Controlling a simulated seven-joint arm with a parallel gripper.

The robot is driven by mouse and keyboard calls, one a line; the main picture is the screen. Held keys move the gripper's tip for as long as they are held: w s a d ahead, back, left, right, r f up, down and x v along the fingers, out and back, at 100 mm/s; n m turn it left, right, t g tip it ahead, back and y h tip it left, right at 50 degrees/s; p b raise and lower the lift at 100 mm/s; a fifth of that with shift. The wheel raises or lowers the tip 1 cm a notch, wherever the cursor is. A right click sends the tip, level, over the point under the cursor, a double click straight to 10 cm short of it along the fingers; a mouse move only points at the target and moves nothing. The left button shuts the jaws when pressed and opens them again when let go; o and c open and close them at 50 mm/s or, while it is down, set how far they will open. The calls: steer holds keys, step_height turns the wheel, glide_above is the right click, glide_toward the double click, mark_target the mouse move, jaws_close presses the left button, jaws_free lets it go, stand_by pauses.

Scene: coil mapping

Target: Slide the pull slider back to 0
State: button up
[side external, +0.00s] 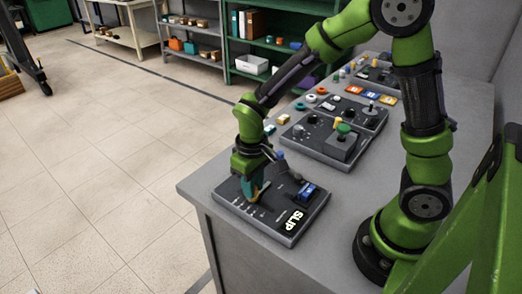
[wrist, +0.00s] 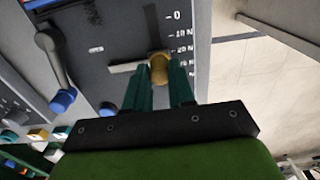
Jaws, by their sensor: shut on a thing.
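The pull slider's yellow-tan knob (wrist: 159,68) sits on a dark panel in the wrist view, beside a scale with a 0 mark (wrist: 175,16) at its top. The knob is below the 0, near the 10 N and 20 N marks. A slot runs up from the knob toward the 0. My gripper (wrist: 160,80) is shut on the knob with its two teal fingers. In the side view my gripper (side external: 254,190) reaches down onto the panel (side external: 232,208), and the fingers partly hide the knob.
A lever with a blue end (wrist: 62,102) stands left of the slider in the wrist view. Another control panel (side external: 325,150) lies behind. The table edge is close by.

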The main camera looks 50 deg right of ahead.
steer(key=shift+s+r, duration=0.1)
steer(key=shift+s, duration=2.25)
steer(key=o, duration=0.8)
step_height(320, 180, up, 7)
stand_by(0.5)
step_height(320, 180, up, 12)
steer(key=m+t+y, duration=0.2)
steer(key=m+t, duration=0.2)
steer(key=t, duration=0.3)
glide_above(269, 208)
steer(key=s+d, duration=0.4)
steer(key=s, duration=0.1)
